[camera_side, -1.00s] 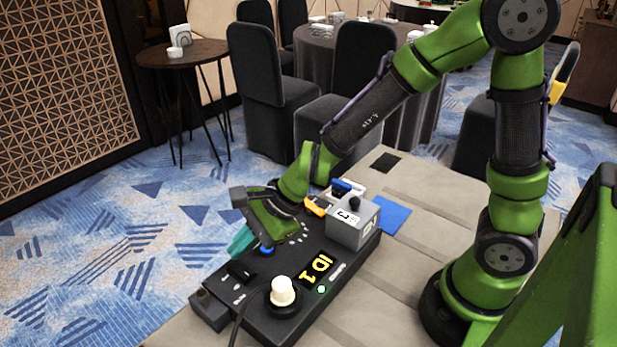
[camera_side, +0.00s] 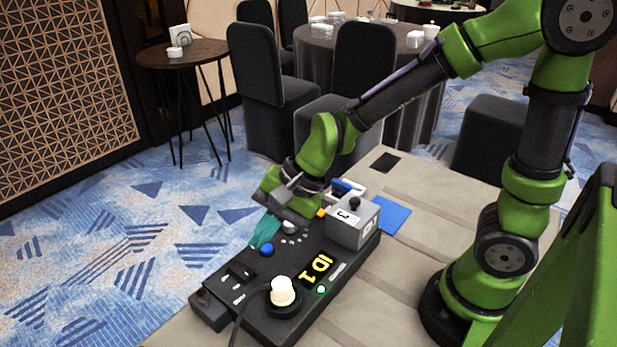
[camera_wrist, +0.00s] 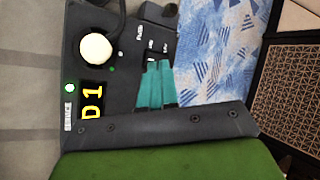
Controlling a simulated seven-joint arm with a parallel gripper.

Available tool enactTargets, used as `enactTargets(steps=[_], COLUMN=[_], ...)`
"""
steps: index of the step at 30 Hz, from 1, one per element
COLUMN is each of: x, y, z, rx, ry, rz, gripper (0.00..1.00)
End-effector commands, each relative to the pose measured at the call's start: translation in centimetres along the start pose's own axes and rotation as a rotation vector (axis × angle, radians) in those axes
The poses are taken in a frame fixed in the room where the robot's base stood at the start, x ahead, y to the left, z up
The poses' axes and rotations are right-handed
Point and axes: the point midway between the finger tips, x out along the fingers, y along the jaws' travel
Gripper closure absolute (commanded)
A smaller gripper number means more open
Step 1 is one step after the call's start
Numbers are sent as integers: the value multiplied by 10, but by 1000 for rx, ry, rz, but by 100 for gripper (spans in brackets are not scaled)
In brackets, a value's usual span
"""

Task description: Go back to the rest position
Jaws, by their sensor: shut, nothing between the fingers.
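My gripper (camera_side: 265,231) has teal fingers, which are together with nothing between them. In the side view it is over the far left part of a black control box (camera_side: 262,325), near a blue button (camera_side: 267,250). In the wrist view the teal fingers (camera_wrist: 156,84) show over the box (camera_wrist: 116,25). The knob also shows in the wrist view (camera_wrist: 95,47). Whether the fingertips touch the box I cannot tell.
A grey block (camera_side: 352,229) with a black knob stands at the box's far right end. A blue square (camera_side: 391,220) and a black square (camera_side: 385,163) lie on the beige table (camera_side: 405,262). A cable runs from the box's front. Chairs and tables stand beyond.

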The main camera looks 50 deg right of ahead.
Motion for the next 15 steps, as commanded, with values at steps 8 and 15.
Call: enactTargets(steps=[8,15], x=[-101,-166], y=[41,71], z=[-24,-44], rx=[-626,-851], ry=[161,355], rz=[63,100], gripper=[100,100])
